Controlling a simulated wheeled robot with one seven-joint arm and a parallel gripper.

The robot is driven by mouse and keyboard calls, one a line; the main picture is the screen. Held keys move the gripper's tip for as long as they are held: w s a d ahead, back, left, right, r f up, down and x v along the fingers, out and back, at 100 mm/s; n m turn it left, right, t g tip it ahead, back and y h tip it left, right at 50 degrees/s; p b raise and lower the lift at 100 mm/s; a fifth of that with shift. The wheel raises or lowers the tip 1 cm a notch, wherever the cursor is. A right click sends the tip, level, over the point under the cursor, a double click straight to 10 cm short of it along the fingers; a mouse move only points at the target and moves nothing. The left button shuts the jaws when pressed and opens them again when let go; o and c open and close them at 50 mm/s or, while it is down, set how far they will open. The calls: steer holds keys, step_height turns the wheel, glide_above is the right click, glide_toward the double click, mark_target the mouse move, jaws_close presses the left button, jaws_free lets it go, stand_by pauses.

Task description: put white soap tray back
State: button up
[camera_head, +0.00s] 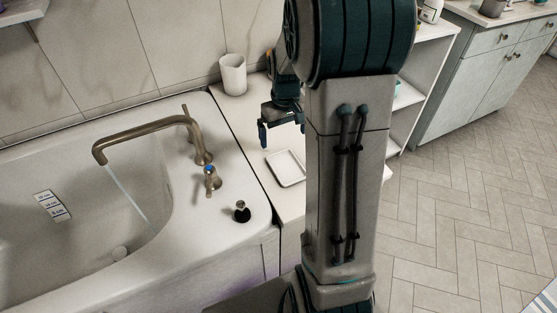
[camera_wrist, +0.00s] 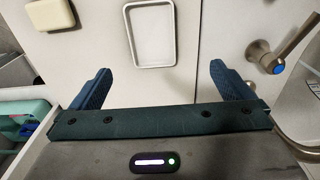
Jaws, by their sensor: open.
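The white soap tray (camera_head: 286,168) is a shallow rectangle with rounded corners. It lies flat and empty on the white ledge beside the bathtub. It also shows in the wrist view (camera_wrist: 151,36), top centre, beyond the fingertips. My gripper (camera_head: 281,128) is open and empty above the ledge, on the wall side of the tray. In the wrist view its two blue fingers (camera_wrist: 160,72) are spread wider than the tray, with nothing between them. The tray is apart from the fingers. My arm covers part of the ledge in the head view.
A white cup (camera_head: 233,74) stands on the ledge by the wall. The bathtub (camera_head: 185,229) and its running tap (camera_head: 150,130) are at left. A cream bar-like block (camera_wrist: 49,14) is at upper left in the wrist view; a blue-capped tap handle (camera_wrist: 270,60) is at right.

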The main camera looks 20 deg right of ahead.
steer(key=s+a+r, duration=0.3)
steer(key=s+a, duration=0.2)
steer(key=s, duration=0.4)
steer(key=s+a+r+t, duration=0.1)
steer(key=s+a+r, duration=0.2)
steer(key=s+a, duration=0.3)
steer(key=s, duration=0.2)
steer(key=shift+s+r, duration=0.35)
steer(key=shift+r, duration=0.05)
